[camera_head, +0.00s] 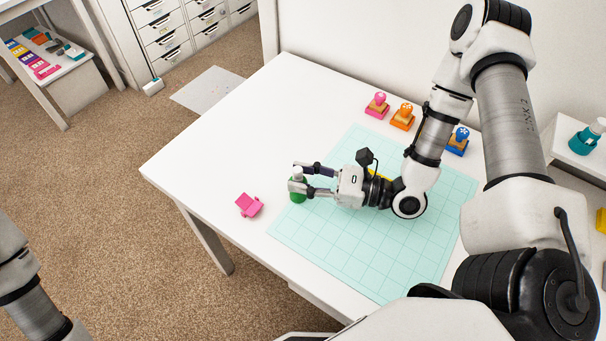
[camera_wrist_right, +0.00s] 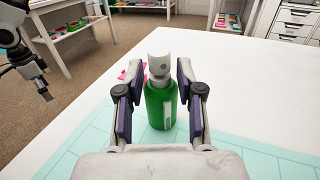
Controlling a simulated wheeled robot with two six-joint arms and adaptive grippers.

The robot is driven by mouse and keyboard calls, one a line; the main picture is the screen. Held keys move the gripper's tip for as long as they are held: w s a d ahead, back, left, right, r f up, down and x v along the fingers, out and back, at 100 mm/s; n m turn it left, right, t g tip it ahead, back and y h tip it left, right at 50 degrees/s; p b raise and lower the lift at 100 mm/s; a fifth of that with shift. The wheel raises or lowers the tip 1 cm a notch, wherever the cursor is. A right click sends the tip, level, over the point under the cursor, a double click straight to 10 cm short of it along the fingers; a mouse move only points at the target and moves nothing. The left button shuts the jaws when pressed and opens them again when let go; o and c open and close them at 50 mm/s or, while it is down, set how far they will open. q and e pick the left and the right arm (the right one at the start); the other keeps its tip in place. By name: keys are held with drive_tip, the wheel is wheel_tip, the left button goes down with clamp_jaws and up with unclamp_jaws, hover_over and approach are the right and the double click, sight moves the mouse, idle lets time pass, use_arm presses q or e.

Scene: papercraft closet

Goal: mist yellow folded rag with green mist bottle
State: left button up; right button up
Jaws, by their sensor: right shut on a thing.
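The green mist bottle (camera_head: 298,191) with a pale spray head is upright at the left edge of the mint cutting mat. My right gripper (camera_head: 305,183) is shut on it, one finger on each side. It also shows between the fingers in the right wrist view (camera_wrist_right: 153,108). I cannot tell whether its base touches the mat. A bit of yellow (camera_head: 381,174), likely the yellow folded rag, shows behind my right wrist; the rest is hidden. Part of my left arm is at the lower left; its gripper (camera_wrist_right: 38,84) is small and dark in the wrist view.
The cutting mat (camera_head: 310,240) covers the middle of the white table (camera_head: 225,155). A pink object (camera_head: 249,205) lies left of the bottle. Pink (camera_head: 377,106), orange (camera_head: 402,117) and blue (camera_head: 458,142) stamps stand along the back.

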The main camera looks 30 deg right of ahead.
drive_tip(key=o, duration=1.2)
drive_tip(key=shift+r, duration=0.1)
drive_tip(key=v, duration=0.6)
drive_tip(key=shift+r, duration=0.1)
drive_tip(key=shift+v, duration=0.8)
drive_tip(key=shift+a, duration=0.15)
